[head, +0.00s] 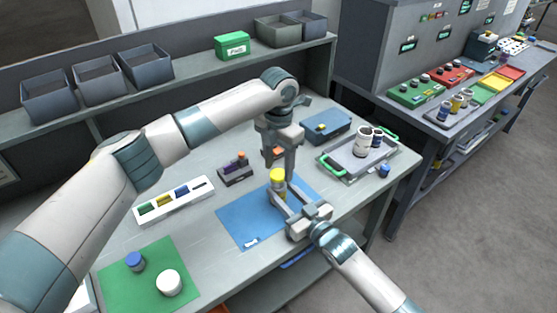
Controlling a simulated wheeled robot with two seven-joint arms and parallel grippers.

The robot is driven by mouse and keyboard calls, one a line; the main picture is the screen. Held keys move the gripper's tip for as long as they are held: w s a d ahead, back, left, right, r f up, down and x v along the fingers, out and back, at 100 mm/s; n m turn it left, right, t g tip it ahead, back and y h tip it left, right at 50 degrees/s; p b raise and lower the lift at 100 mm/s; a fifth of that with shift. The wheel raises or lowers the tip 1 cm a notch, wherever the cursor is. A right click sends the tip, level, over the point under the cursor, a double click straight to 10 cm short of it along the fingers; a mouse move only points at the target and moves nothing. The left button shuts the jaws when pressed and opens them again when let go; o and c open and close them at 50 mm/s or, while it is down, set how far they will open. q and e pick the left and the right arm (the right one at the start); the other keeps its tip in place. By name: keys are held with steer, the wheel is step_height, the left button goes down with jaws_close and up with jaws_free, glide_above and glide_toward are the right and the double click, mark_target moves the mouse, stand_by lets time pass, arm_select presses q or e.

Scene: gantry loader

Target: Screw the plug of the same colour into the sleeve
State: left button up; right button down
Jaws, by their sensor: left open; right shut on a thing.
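A small upright cylinder stands on the blue mat (236,222). It has a bright yellow top (277,175), which looks like a yellow plug, above a greyish sleeve (279,188). How deep the plug sits in the sleeve cannot be told. My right gripper (281,200) reaches in from the lower right and is shut on the sleeve low down, its fingers around it. My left gripper (279,163) points down just above and behind the yellow top, open. Whether its fingers touch the plug is not clear.
A white rack (205,189) with coloured inserts and a dark block (237,177) lie left. A green mat (120,290) holds a blue-topped jar and a white one. A green-handled tray (350,172) with white cups and a blue box (318,124) stand right. A shelf with bins runs behind.

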arm_select(q)
steer(key=n, duration=0.4)
steer(key=shift+r+n, duration=0.25)
steer(key=shift+n, duration=0.05)
steer(key=n, duration=0.5)
steer(key=shift+r+n, duration=0.25)
steer(key=shift+n, duration=0.15)
steer(key=n, duration=0.5)
steer(key=shift+r+n, duration=0.25)
steer(key=shift+n, duration=0.05)
steer(key=n, duration=0.5)
steer(key=shift+r+n, duration=0.25)
steer(key=shift+n, duration=0.05)
steer(key=n, duration=0.5)
steer(key=shift+r+n, duration=0.25)
steer(key=shift+n, duration=0.15)
steer(key=n, duration=0.5)
steer(key=shift+r+n, duration=0.2)
steer(key=shift+n, duration=0.1)
arm_select(e)
steer(key=shift+f, duration=0.1)
arm_select(q)
steer(key=n, duration=0.5)
steer(key=shift+r+n, duration=0.3)
steer(key=n, duration=0.4)
steer(key=shift+r, duration=0.15)
